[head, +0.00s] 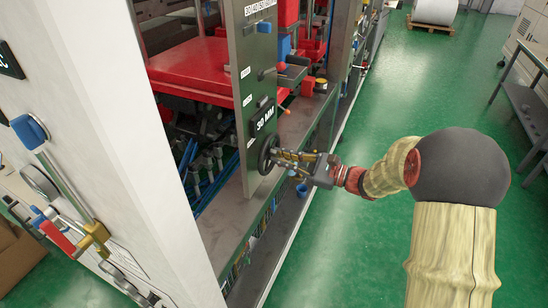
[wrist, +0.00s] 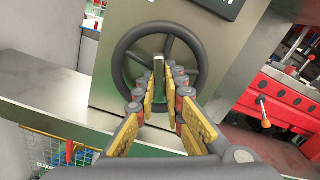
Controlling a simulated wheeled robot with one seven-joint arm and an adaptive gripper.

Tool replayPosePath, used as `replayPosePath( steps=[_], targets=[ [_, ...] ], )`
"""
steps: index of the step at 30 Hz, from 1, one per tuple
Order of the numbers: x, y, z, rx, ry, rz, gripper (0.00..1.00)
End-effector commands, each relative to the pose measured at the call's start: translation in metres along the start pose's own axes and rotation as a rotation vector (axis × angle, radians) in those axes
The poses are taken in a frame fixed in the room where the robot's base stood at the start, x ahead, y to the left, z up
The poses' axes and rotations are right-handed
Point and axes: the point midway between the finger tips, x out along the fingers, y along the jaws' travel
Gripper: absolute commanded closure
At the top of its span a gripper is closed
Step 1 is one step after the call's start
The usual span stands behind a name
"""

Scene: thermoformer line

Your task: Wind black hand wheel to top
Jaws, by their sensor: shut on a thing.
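The black hand wheel (head: 266,154) is mounted low on a grey upright panel, below a black "30 MM" display (head: 263,118). In the wrist view the wheel (wrist: 121,52) faces me as a spoked ring. My gripper (head: 277,155) reaches it from the right. In the wrist view my gripper's yellow-padded fingers (wrist: 159,75) are in front of the wheel, shut on a part of it. A pale upright piece shows between the fingertips near the wheel's middle. The exact contact is partly hidden by the fingers.
The grey panel (head: 240,60) carries other small controls above the wheel. A metal ledge (head: 290,125) runs along the machine below it. A white cabinet (head: 95,120) stands at the left. Red machine parts (wrist: 285,98) show at the right in the wrist view. The green floor (head: 350,240) is clear.

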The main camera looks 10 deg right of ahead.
Motion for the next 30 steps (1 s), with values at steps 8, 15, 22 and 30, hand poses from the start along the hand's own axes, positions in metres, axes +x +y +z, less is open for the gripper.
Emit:
replayPosePath(
  steps=[8,15,22,30],
  targets=[
    [-0.0003,0.0005,-0.0013,-0.181,0.001,0.000,1.00],
    [-0.0003,0.0002,-0.0005,-0.317,0.001,0.000,1.00],
    [-0.0003,0.0001,-0.0005,-0.319,0.001,0.000,1.00],
    [-0.0003,0.0000,-0.0003,-0.590,0.001,0.000,1.00]
  ],
)
